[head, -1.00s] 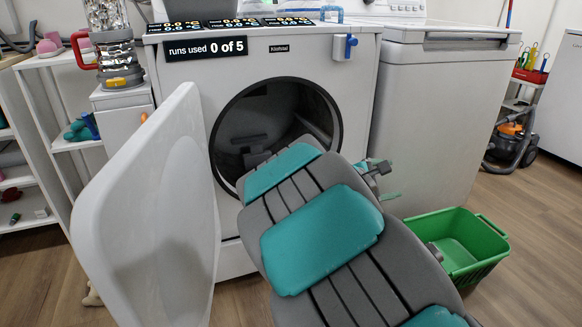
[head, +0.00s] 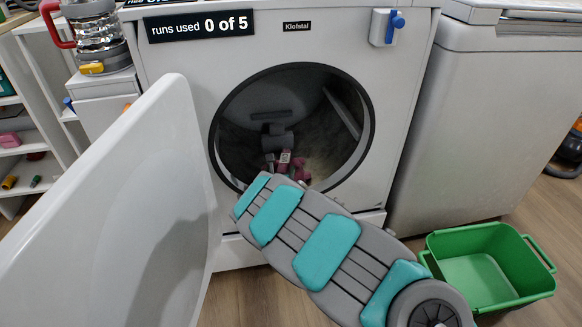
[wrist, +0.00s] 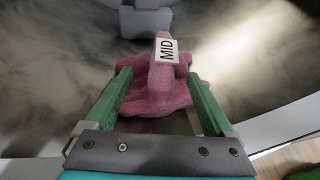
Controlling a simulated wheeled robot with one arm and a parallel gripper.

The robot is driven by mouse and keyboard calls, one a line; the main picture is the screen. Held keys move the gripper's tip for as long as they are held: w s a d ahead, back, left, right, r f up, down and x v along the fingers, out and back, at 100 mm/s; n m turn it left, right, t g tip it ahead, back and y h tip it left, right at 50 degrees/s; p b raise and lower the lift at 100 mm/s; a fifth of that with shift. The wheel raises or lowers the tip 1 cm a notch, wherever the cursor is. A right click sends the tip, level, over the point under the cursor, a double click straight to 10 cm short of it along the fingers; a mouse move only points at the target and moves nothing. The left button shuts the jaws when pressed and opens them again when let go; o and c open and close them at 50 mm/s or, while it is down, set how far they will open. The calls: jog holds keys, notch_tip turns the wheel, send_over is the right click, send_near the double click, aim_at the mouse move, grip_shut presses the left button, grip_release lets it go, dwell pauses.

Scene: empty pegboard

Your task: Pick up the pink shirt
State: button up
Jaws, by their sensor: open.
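The pink shirt (wrist: 168,90) lies bunched inside the washer drum (wrist: 60,50), with a white tag reading MID on its upper part. In the head view the pink shirt (head: 283,166) shows as a small pink patch low in the drum opening. My gripper (wrist: 159,76) is open, its two green fingers on either side of the shirt. The shirt is between the fingers in the wrist picture; I cannot tell whether they touch it.
The white washer door (head: 130,200) stands wide open at the left. A green basket (head: 487,268) sits on the floor at the right. The drum's dark round rim (head: 368,130) surrounds the way in. A grey paddle (wrist: 142,20) stands behind the shirt.

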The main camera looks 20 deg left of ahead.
aim_at(284, 162)
jog(key=shift+r+p+x, duration=0.15)
jog(key=shift+p+x, duration=0.05)
jog(key=shift+x, duration=1.6)
jog(key=shift+r+p+x, duration=0.15)
jog(key=shift+x, duration=1.6)
jog(key=shift+w+d, duration=0.15)
jog(key=shift+w, duration=0.05)
grip_shut()
